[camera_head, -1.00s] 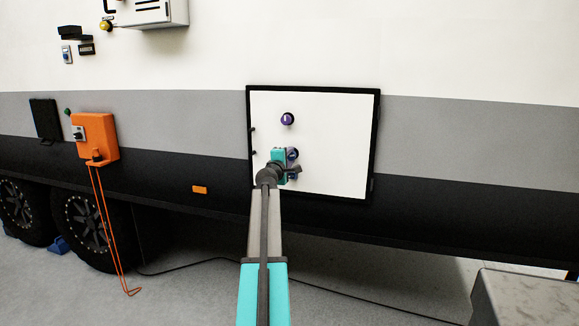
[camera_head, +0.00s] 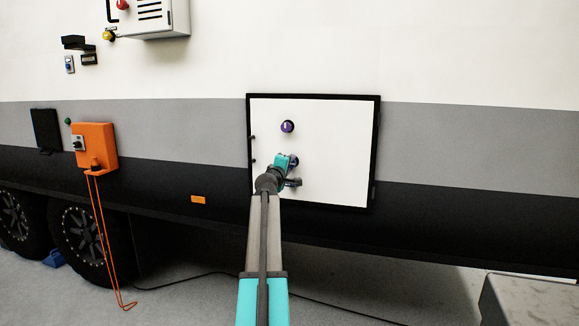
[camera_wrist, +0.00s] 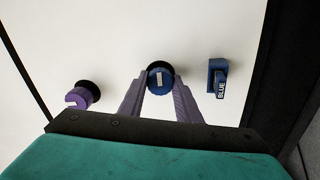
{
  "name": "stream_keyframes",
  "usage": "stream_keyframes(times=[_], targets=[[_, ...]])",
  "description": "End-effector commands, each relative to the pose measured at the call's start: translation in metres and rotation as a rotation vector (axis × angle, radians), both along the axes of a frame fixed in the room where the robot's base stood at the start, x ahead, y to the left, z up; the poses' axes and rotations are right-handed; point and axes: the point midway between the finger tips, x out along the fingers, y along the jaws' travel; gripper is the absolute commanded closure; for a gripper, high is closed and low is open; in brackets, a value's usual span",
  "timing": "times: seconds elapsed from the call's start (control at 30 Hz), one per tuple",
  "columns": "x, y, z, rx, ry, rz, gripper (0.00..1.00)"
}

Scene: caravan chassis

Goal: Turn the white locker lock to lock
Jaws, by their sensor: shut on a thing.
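The white locker door (camera_head: 335,150) in a black frame sits on the caravan side in the head view. A round blue lock (camera_wrist: 160,79) with a white mark shows in the middle of the wrist view. My gripper (camera_wrist: 160,88) is shut on this blue lock, with its two purple-grey fingers at either side of it. In the head view, my gripper (camera_head: 291,161) is at the door and hides most of the lock. The mark on the blue lock runs nearly upright in the wrist view.
A purple lock (camera_head: 287,127) sits above on the same door. A blue handle piece (camera_wrist: 217,78) labelled BLUE is at the right in the wrist view. An orange box (camera_head: 96,146) with a hanging orange cord is to the left. A grey block (camera_head: 525,300) stands at lower right.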

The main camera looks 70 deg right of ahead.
Motion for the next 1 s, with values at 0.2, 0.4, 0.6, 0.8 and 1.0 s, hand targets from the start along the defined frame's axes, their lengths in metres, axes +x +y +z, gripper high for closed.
stream_keyframes(times=[0.2, 0.4, 0.6, 0.8, 1.0], targets=[[0.000, 0.000, -0.001, 0.001, -0.002, 0.000, 0.51], [0.000, 0.000, 0.000, 0.000, -0.001, 0.000, 0.51], [0.000, 0.002, 0.000, 0.000, 0.000, 0.000, 0.51], [-0.001, 0.013, 0.000, 0.000, 0.000, 0.001, 0.51], [-0.002, 0.032, 0.000, -0.001, 0.000, 0.001, 0.51]])
